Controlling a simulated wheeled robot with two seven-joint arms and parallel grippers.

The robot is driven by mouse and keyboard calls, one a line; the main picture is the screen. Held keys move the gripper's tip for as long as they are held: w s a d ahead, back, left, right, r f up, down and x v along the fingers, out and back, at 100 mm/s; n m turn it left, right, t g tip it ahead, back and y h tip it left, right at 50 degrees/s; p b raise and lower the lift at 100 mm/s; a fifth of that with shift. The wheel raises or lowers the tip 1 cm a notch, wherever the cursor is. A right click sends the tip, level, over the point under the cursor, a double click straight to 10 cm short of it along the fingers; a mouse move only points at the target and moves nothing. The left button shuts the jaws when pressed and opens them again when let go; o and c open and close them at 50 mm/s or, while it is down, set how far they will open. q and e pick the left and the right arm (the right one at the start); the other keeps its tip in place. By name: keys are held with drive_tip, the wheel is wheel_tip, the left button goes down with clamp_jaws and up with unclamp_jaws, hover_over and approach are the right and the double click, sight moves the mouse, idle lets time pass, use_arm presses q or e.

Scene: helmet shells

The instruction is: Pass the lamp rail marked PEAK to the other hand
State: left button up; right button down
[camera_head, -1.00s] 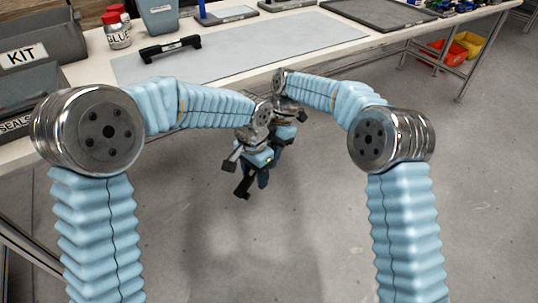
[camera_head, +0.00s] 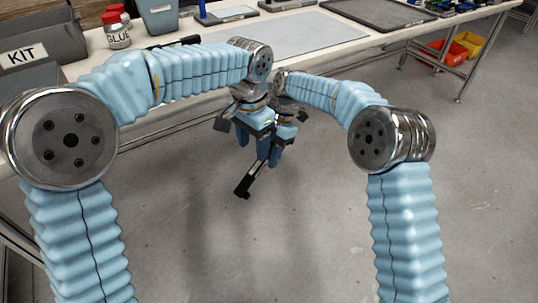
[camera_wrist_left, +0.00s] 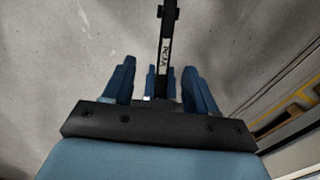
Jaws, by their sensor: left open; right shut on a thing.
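The lamp rail (camera_head: 246,183) is a slim black bar, hanging tilted below my two grippers in the head view. In the left wrist view the rail (camera_wrist_left: 166,48) runs upright in the picture, with a small white label that seems to read PEAK. My left gripper (camera_wrist_left: 161,82) is open, and the rail shows between its blue fingers. I cannot tell how deep the rail sits between them. My right gripper (camera_head: 276,150) is shut on the rail, close behind the left one. Its fingertips and grip are mostly hidden in the head view.
The workbench (camera_head: 215,80) lies beyond my arms with a grey mat (camera_head: 310,32). Another black bar (camera_head: 190,40) on it is partly hidden by my left arm. A glue jar (camera_head: 118,35) and a KIT bin (camera_head: 25,55) stand at left. Open floor lies below the grippers.

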use_arm(q)
drive_tip(key=s+a+f+n+g, duration=0.1)
drive_tip(key=a+f+n, duration=0.2)
drive_tip(key=a+f, duration=0.55)
drive_tip(key=s+a+f+n, duration=0.15)
drive_tip(key=a+f, duration=0.35)
drive_tip(key=f, duration=0.7)
drive_tip(key=s+d+f+n+t+h, duration=0.1)
drive_tip(key=s+d+f+n+h, duration=0.3)
drive_tip(key=s+f, duration=1.2)
drive_tip(key=d+f+n, duration=0.1)
drive_tip(key=d, duration=0.3)
drive_tip(key=shift+t, duration=0.3)
drive_tip(key=shift+d+f+n, duration=0.1)
drive_tip(key=shift+n, duration=0.15)
